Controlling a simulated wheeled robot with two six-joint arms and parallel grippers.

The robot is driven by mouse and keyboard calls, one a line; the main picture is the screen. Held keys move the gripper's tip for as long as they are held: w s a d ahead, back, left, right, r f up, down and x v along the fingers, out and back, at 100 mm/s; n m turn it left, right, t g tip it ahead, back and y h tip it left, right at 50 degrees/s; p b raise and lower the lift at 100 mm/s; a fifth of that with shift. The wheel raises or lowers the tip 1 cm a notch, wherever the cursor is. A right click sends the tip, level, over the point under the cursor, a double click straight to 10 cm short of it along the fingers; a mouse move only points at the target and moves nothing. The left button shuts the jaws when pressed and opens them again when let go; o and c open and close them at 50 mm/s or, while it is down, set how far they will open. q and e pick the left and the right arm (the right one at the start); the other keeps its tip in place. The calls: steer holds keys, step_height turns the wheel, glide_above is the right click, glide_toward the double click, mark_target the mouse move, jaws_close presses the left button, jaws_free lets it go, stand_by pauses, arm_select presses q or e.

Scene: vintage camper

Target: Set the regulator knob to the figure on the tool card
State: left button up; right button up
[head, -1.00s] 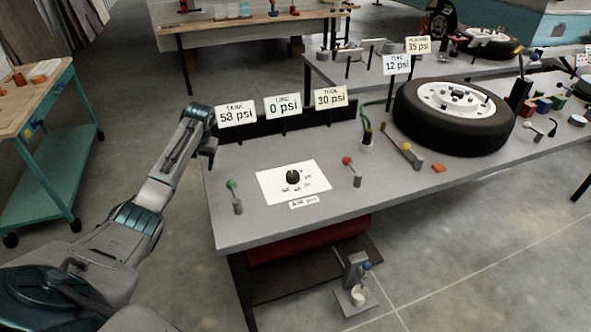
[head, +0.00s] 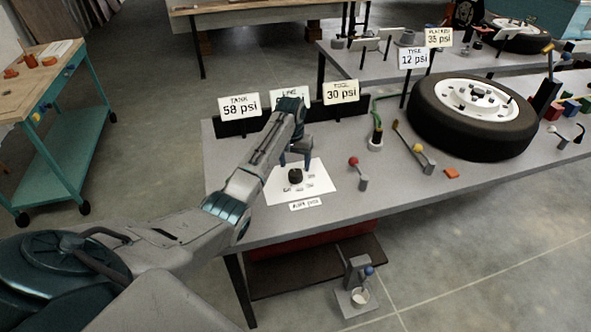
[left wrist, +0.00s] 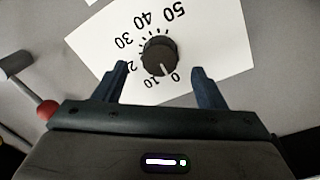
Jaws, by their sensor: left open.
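The black regulator knob (head: 295,176) stands on a white dial sheet (head: 317,181) at the bench's near left. In the left wrist view the knob (left wrist: 160,55) has figures from 0 to 50 around it, and its pale mark points near 0. The tool card (head: 341,92) reads 30 psi. My left gripper (head: 294,163) is over the knob. In the left wrist view its open fingers (left wrist: 160,69) lie either side of the knob, apart from it. My right gripper is out of view.
The tank card (head: 239,106) reads 58 psi; my arm partly hides the line card (head: 283,95). A red-ball lever (head: 360,172) stands right of the sheet, with a yellow-ball lever (head: 418,150) and a tyre (head: 430,112) farther right. The bench's front edge is close.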

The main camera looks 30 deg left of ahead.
mark_target(295, 172)
arm_select(q)
step_height(295, 172, down, 4)
steer(key=shift+w+r, duration=0.1)
steer(key=shift+f, duration=0.4)
steer(key=shift+c, duration=0.4)
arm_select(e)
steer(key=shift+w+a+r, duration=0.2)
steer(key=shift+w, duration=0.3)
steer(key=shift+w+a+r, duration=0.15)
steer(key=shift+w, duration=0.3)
arm_select(q)
steer(key=c, duration=0.9)
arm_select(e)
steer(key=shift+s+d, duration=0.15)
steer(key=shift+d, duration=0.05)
arm_select(q)
steer(key=shift+p, duration=0.35)
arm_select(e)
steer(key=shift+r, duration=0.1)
